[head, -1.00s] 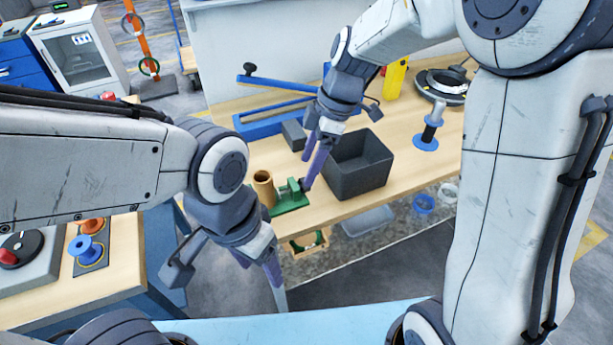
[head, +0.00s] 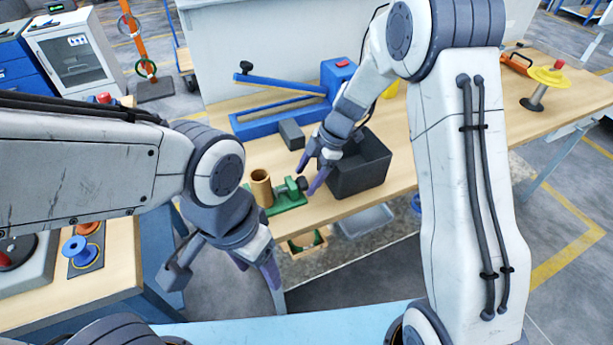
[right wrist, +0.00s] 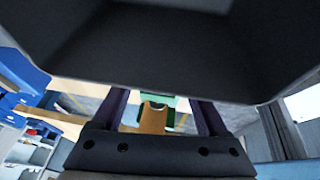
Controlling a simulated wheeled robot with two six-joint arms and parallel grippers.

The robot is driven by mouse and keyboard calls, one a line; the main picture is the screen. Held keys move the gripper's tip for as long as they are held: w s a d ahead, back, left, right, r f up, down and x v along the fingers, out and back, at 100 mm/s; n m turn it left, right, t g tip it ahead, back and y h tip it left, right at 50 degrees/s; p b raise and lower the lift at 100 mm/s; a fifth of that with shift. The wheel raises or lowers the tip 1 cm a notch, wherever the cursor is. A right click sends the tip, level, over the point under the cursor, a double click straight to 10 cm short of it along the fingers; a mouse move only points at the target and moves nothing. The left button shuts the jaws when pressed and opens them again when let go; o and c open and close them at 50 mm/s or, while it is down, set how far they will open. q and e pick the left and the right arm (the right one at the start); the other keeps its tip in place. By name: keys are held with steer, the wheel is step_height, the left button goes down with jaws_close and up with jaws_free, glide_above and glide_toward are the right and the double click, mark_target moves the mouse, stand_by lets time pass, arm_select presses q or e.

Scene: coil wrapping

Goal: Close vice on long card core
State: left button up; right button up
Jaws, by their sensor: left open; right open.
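The brown card core (head: 261,188) stands upright at the left end of the small green vice (head: 291,197) on the bench. A green jaw block stands to its right, with a visible gap between them. A dark knob (head: 302,183) is at the vice's right end. My right gripper (head: 310,180) is open, its fingers either side of the knob in the head view; contact is unclear. In the right wrist view green and brown parts (right wrist: 155,117) show between the fingers, partly hidden. My left gripper (head: 260,275) is open and empty, in front of the bench.
A dark open bin (head: 360,172) stands just right of the vice and fills the top of the right wrist view (right wrist: 150,45). A grey block (head: 291,133) and a blue lever tool (head: 270,118) lie behind. A side bench with spools (head: 82,252) is at left.

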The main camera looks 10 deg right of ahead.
steer(key=shift+a+f, duration=0.2)
steer(key=shift+f, duration=0.3)
steer(key=shift+c, duration=0.3)
jaws_close()
steer(key=g+p, duration=0.2)
steer(key=p, duration=0.1)
steer(key=shift+w+a+r+h, duration=0.1)
steer(key=shift+w+r+h, duration=0.1)
steer(key=shift+r+h, duration=0.1)
steer(key=shift+w+f+m+g+h+p, duration=0.15)
steer(key=shift+m+g+p, duration=0.15)
steer(key=shift+g, duration=0.2)
steer(key=shift+f+m+g+h+p, duration=0.15)
steer(key=shift+m+g+p, duration=0.1)
steer(key=shift+g, duration=0.25)
steer(key=shift+r, duration=0.1)
steer(key=shift+o, duration=0.3)
jaws_free()
